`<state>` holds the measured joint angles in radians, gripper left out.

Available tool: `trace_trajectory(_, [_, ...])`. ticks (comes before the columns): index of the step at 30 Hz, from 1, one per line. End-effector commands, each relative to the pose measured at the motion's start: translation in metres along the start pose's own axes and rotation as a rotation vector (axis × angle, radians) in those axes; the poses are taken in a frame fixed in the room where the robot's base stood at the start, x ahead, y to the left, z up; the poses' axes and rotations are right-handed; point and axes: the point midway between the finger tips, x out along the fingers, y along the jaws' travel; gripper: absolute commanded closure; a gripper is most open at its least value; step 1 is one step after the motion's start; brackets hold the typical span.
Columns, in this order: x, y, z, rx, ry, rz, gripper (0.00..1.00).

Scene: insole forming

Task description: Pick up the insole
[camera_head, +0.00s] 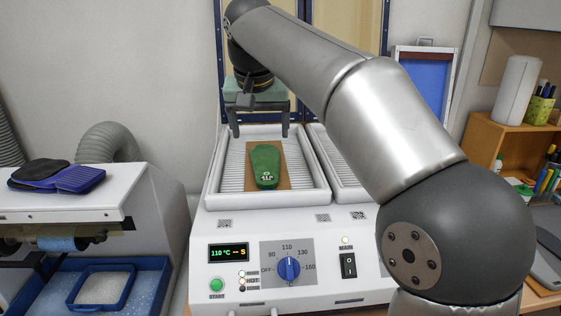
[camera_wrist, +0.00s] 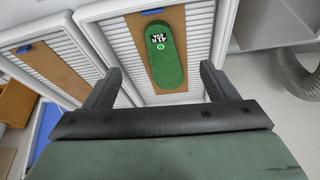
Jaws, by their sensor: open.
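The green insole (camera_head: 265,166) lies on a brown board (camera_head: 281,180) in the left tray (camera_head: 212,184) of the white heating machine. In the wrist view the insole (camera_wrist: 166,62) shows white lettering and lies flat on the brown board (camera_wrist: 138,24), ahead of my gripper. My gripper (camera_head: 262,134) is open and empty above the far end of the tray, its fingers pointing down. In the wrist view the two fingers of my gripper (camera_wrist: 162,80) stand apart on either side, with the insole beyond the gap between them.
The machine's front panel (camera_head: 287,262) has a dial, a display and switches. A second tray (camera_head: 340,163) is to the right, partly behind my arm. Dark and blue insoles (camera_head: 58,177) lie on a white machine at left. A wooden shelf (camera_head: 508,128) stands at right.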

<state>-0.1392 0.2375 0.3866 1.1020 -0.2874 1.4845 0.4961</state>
Motion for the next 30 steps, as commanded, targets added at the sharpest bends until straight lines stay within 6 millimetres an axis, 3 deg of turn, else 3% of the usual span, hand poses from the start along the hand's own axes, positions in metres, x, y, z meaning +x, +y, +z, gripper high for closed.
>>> trace_trajectory(5, [0.010, -0.003, -0.005, 0.011, 0.004, -0.007, 0.21])
trace_trajectory(18, [0.099, -0.003, -0.006, 0.010, 0.003, -0.006, 0.21])
trace_trajectory(30, [0.136, 0.001, -0.008, 0.011, 0.003, -0.006, 0.21])
